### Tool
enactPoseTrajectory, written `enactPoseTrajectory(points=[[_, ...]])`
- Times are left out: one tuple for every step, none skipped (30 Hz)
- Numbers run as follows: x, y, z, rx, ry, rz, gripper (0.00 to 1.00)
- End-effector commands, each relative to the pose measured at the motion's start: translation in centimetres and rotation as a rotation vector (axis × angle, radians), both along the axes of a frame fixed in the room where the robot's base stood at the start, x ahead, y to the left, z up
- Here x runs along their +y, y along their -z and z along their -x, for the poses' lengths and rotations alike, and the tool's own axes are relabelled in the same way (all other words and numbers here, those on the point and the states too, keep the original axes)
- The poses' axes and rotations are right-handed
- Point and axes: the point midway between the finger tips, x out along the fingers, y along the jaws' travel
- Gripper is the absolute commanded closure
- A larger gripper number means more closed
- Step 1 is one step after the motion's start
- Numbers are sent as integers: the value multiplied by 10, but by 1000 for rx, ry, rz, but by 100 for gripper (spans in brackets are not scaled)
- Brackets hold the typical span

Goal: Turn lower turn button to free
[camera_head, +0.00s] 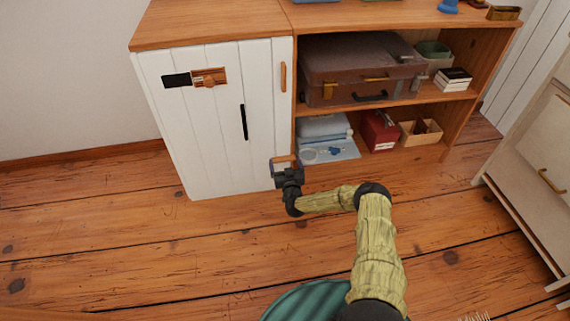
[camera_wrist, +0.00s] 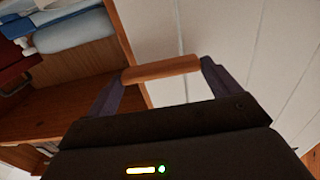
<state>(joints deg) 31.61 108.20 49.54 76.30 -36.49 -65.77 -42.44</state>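The white plank cabinet door (camera_head: 213,125) stands at the left in the head view. The lower turn button, a short wooden bar (camera_head: 284,158), is low at the door's right edge and lies roughly level. My gripper (camera_head: 286,166) is at the bar, with one finger at each end. In the wrist view the bar (camera_wrist: 161,69) spans the gap between my two dark fingers, and both appear to meet its ends. The bar's pivot is not visible. Higher on the door is another wooden piece (camera_head: 209,77) beside a black plate (camera_head: 176,81).
A pale drawer unit (camera_head: 535,150) stands at right. The floor before the cabinet is clear.

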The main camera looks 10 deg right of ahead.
Motion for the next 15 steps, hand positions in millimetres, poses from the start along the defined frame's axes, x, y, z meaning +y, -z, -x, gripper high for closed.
enactPoseTrajectory(points=[[1,0,0,0,-2,0,34],[1,0,0,0,-2,0,34],[1,0,0,0,-2,-1,34],[1,0,0,0,-2,-2,34],[1,0,0,0,-2,-3,34],[1,0,0,0,-3,-6,34],[1,0,0,0,-3,-10,34],[1,0,0,0,-3,-14,34],[1,0,0,0,-3,-22,34],[1,0,0,0,-3,-29,34],[1,0,0,0,-4,-36,34],[1,0,0,0,-4,-49,34],[1,0,0,0,-4,-60,34],[1,0,0,0,-4,-72,34],[1,0,0,-1,-4,-91,34]])
